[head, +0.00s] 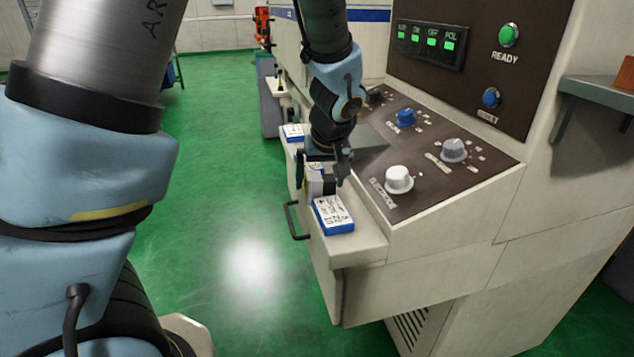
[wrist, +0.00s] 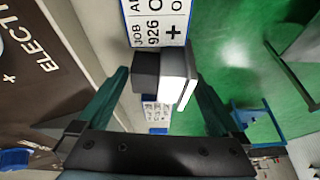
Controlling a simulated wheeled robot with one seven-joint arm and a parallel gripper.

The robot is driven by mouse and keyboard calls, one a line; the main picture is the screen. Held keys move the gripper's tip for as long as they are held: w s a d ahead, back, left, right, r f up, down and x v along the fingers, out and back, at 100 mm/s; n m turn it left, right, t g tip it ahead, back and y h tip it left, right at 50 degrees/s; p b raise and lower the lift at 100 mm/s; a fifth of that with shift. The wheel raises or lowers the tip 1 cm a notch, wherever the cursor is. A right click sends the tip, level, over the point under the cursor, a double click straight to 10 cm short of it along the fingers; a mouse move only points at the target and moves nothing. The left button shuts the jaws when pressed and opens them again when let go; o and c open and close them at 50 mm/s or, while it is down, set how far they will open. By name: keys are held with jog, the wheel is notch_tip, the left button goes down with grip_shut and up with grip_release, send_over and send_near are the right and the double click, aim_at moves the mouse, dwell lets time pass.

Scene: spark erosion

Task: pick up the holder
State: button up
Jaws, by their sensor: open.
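The holder (head: 318,183) is a small block, part pale metal and part dark grey. It sits on the narrow ledge in front of the control panel, just behind the nearer blue-edged label block. In the wrist view the holder (wrist: 178,72) shows a bright pale face beside a dark block. My gripper (head: 327,168) is over the holder, pointing down. In the wrist view my gripper (wrist: 161,78) has its two fingers apart, one on each side of the holder, with visible gaps. How far the fingertips reach down beside it is hard to tell.
A blue-edged label block (head: 333,215) lies close in front of the holder; another (head: 293,132) lies farther back on the ledge. The sloped panel with knobs (head: 399,179) rises on the right. A dark handle (head: 292,220) sticks out on the left, above open green floor (head: 220,200).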

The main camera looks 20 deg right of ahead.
grip_shut()
dwell(0.8)
